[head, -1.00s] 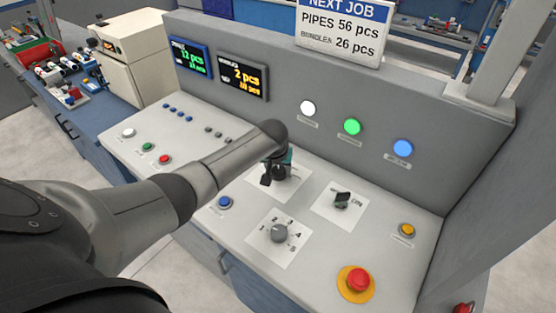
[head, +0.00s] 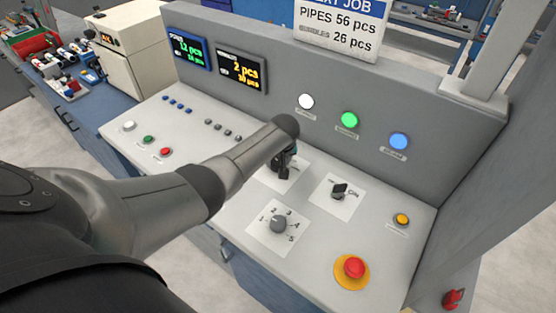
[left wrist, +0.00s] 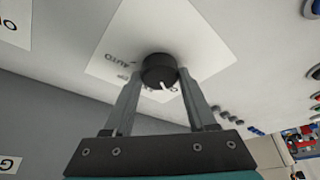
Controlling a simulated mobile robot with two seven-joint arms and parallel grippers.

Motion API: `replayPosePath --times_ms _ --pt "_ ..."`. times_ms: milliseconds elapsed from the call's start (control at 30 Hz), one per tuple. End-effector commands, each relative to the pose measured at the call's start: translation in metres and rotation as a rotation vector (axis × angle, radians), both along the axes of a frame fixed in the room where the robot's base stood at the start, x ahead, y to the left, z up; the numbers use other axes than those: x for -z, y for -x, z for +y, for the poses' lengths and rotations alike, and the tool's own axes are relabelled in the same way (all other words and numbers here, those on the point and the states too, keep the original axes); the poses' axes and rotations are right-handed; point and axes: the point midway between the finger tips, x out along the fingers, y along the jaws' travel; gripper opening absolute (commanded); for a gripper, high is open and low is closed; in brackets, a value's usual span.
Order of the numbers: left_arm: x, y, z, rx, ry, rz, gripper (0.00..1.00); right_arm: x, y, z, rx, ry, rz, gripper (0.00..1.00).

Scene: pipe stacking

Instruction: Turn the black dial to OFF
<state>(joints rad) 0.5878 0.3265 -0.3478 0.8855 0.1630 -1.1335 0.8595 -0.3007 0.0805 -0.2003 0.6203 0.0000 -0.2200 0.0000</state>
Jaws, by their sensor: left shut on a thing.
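The black dial (left wrist: 158,72) is a round knob with a white pointer mark, on a white label plate (left wrist: 205,25) in the left wrist view. An AUTO label shows beside it; other lettering is partly hidden by the fingers. The pointer mark faces the gripper's palm. My left gripper (head: 283,170) is shut on the dial, one finger on each side of it. In the head view the arm and gripper hide most of this dial and part of its plate. My right gripper is not in view.
A second black switch (head: 339,190) sits on its own plate to the right. A grey numbered knob (head: 279,224), a red emergency button (head: 354,267) and a yellow button (head: 402,219) are nearby. The panel's upright back wall (head: 330,140) rises behind the gripper.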

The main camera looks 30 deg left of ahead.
Motion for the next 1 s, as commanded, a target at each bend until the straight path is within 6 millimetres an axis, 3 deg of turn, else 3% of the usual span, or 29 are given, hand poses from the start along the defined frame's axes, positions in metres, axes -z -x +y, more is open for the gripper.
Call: replayPosePath --times_ms 100,133,367,733,1000 --pt "0.000 0.000 0.000 -0.003 0.003 -0.001 0.01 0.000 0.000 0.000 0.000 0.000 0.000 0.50" --pt "0.000 0.000 0.000 -0.003 0.003 -0.001 0.60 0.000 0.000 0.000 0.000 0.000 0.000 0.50" --pt "0.000 0.000 0.000 -0.001 0.002 0.000 0.86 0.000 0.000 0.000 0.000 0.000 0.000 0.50" --pt "-0.004 0.001 -0.001 0.001 0.001 -0.001 0.87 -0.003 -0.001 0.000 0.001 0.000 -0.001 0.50" --pt "-0.033 0.009 -0.008 0.001 0.001 -0.003 0.87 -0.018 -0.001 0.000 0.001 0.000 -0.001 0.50"
